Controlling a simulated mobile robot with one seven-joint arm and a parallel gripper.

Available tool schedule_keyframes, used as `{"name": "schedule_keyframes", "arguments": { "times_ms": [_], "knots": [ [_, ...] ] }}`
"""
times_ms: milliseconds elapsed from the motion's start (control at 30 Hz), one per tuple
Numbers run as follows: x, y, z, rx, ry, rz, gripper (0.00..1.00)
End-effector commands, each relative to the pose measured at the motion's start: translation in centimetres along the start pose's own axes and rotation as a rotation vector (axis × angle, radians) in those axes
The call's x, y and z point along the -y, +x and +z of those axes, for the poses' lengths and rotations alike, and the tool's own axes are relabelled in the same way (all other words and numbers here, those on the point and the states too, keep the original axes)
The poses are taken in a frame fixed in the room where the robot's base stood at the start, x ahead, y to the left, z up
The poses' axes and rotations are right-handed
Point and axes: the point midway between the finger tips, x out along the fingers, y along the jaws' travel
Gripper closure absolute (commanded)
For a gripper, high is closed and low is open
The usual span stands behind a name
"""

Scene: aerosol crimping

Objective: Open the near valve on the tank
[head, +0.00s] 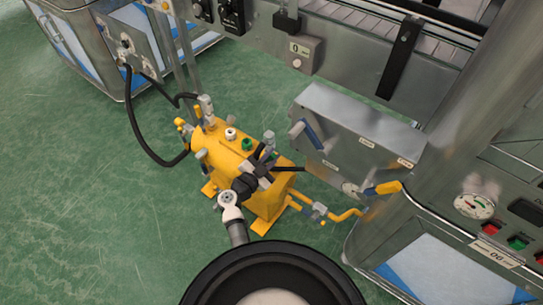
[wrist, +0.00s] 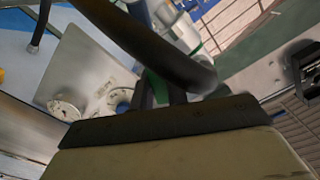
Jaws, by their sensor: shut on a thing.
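The yellow tank (head: 225,155) stands on the green floor near the middle of the head view. A grey valve (head: 268,137) rises at its near right end. My gripper (head: 263,163) is over that end, right at this valve. Its jaws are shut on what looks like the valve's handle, though the contact is largely hidden. In the wrist view, the dark fingers (wrist: 162,92) point away from the camera, with a green patch between them. A thick black curved bar or hose crosses in front of their tips.
A grey metal box (head: 355,130) and a machine column stand right of the tank. Yellow piping (head: 345,216) with a fitting runs low at the tank's right. A black hose (head: 138,125) loops on the left. Open green floor lies left.

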Motion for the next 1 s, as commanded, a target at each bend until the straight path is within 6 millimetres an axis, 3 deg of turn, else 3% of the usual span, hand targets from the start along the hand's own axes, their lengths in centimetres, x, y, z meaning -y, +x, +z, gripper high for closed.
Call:
{"name": "schedule_keyframes", "arguments": {
  "times_ms": [33,200,567,667,1000],
  "knots": [
    [0.0,0.1,-0.1,-0.002,0.001,0.000,0.83],
    [0.0,0.1,-0.1,-0.002,0.001,0.000,0.63],
    [0.1,-0.6,-0.1,0.000,0.000,0.000,0.63],
    [0.1,-1.9,-0.3,0.001,-0.001,0.000,0.63],
    [0.1,-9.5,-0.2,0.002,-0.001,-0.002,0.63]
  ]
}}
